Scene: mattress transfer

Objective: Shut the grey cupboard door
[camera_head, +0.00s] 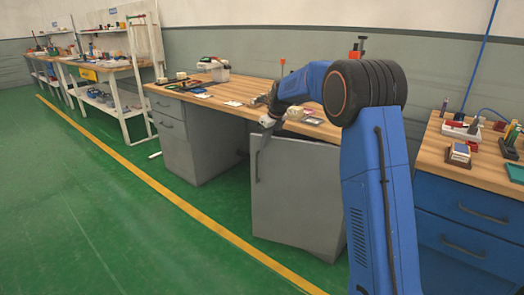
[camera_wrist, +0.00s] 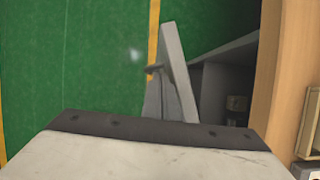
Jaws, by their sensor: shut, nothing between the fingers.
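The grey cupboard door (camera_head: 298,198) stands ajar under the wooden workbench, with its dark vertical handle (camera_head: 257,166) near its left edge. My gripper (camera_head: 266,126) is shut and empty, at the door's upper left corner; I cannot tell whether it touches the door. In the wrist view the door (camera_wrist: 176,62) shows from above as a thin grey slab, standing out from the cupboard opening. The grey cupboard interior (camera_wrist: 222,78) is visible to its right. My gripper's body fills the bottom of that view and hides part of the door.
The workbench top (camera_head: 228,92) overhangs the cupboard and holds tools and a white box (camera_head: 214,72). A grey drawer unit (camera_head: 182,150) stands left of the opening. A blue drawer cabinet (camera_head: 470,225) stands at right. The green floor (camera_head: 110,215) in front is clear.

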